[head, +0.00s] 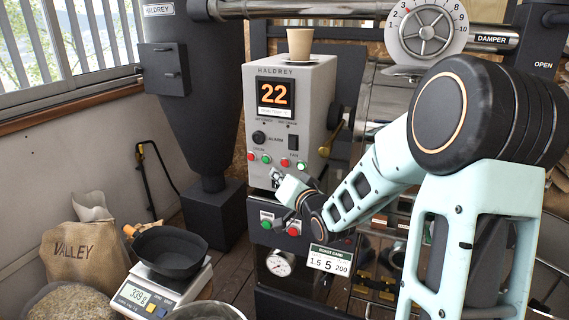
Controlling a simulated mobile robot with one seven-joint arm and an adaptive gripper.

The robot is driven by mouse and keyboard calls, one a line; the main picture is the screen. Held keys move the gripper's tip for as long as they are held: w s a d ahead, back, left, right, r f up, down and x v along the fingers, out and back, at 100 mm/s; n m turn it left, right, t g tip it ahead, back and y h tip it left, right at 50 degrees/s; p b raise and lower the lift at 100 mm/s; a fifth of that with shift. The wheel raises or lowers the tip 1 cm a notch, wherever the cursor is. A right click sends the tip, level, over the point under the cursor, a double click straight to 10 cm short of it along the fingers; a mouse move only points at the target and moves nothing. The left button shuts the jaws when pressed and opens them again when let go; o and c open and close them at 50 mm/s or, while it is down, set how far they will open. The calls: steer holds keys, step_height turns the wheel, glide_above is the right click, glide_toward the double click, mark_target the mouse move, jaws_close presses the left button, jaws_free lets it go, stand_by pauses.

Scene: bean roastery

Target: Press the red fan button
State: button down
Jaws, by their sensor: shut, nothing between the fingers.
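The grey control box (318,92) marked HALDREY shows an orange 22 on its display. Low on its face is a row of red and green buttons. The red fan button (284,162) sits under the FAN label, left of the green fan button (301,165). My gripper (276,176) is shut and empty, its tip in front of the box's lower face, just below and slightly left of the red fan button in the picture. Whether it touches the face cannot be told. The button is unobstructed in this view.
Another red button (255,156) and a green button (266,159) are close by on the left. A paper cup (300,43) stands on top of the box. A lower dark panel has a green button (266,216) and a gauge (280,263). A scale (150,300) holds a black pan (170,250).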

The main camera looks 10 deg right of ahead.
steer(key=shift+w+d, duration=0.4)
steer(key=shift+w, duration=0.25)
steer(key=shift+w+d, duration=0.4)
steer(key=shift+w, duration=0.2)
stand_by(0.6)
steer(key=shift+w+d, duration=0.25)
steer(key=shift+w, duration=0.1)
steer(key=shift+w+d, duration=0.25)
steer(key=shift+w, duration=0.1)
stand_by(0.6)
steer(key=shift+s, duration=0.1)
steer(key=shift+s+a, duration=0.45)
steer(key=shift+s, duration=0.2)
steer(key=shift+s+a+b, duration=0.2)
steer(key=shift+s+a, duration=0.5)
steer(key=shift+s, duration=0.35)
steer(key=shift+s+a+b, duration=0.2)
steer(key=shift+s+a, duration=0.5)
steer(key=shift+s, duration=0.3)
